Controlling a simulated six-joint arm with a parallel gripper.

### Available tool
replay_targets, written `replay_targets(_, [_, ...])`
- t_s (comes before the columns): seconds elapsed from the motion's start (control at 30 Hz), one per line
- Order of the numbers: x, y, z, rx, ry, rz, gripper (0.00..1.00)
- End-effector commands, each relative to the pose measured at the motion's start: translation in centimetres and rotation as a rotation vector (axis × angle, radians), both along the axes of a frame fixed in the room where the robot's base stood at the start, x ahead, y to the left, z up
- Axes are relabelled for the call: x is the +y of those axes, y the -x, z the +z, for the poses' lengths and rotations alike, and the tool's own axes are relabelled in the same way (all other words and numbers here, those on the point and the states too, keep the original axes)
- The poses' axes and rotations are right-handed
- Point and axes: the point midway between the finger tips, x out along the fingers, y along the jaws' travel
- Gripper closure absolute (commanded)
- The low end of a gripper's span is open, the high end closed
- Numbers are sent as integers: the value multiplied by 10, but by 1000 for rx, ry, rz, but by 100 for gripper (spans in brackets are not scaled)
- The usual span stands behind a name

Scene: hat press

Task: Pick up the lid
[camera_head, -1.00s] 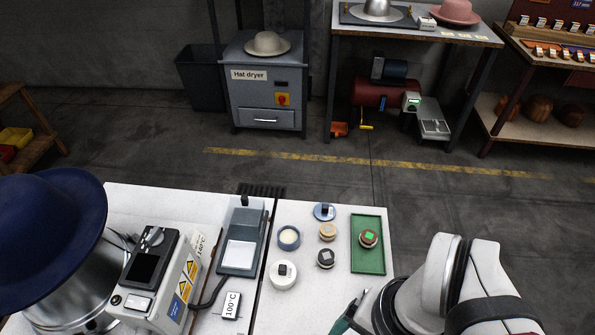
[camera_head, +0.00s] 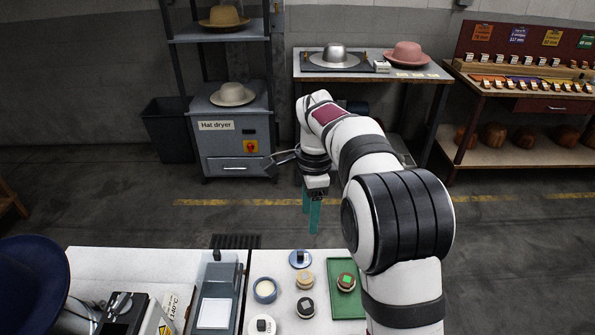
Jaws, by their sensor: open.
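A small round blue lid with a dark block-shaped knob (camera_head: 292,262) lies near the back edge of the white table, left of the green tray. A round blue tin (camera_head: 265,292) with pale contents stands open in front of it, to the left. My gripper (camera_head: 310,213), with two teal fingers, points down behind and above the lid, a little to its right. The fingers are empty and apart from the lid. They appear partly overlapped from this angle.
A white round pot (camera_head: 262,327) and a grey device (camera_head: 215,300) stand to the left. Open floor lies behind the table.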

Motion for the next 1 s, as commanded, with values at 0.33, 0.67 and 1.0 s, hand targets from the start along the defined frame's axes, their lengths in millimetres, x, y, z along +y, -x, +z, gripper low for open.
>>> replay_targets(0.33, [16, -51, -77, -3, 29, -201, 43])
replay_targets(0.67, [16, -52, -150, -6, 29, -200, 43])
replay_targets(1.0, [18, -52, -203, -9, 26, -198, 43])
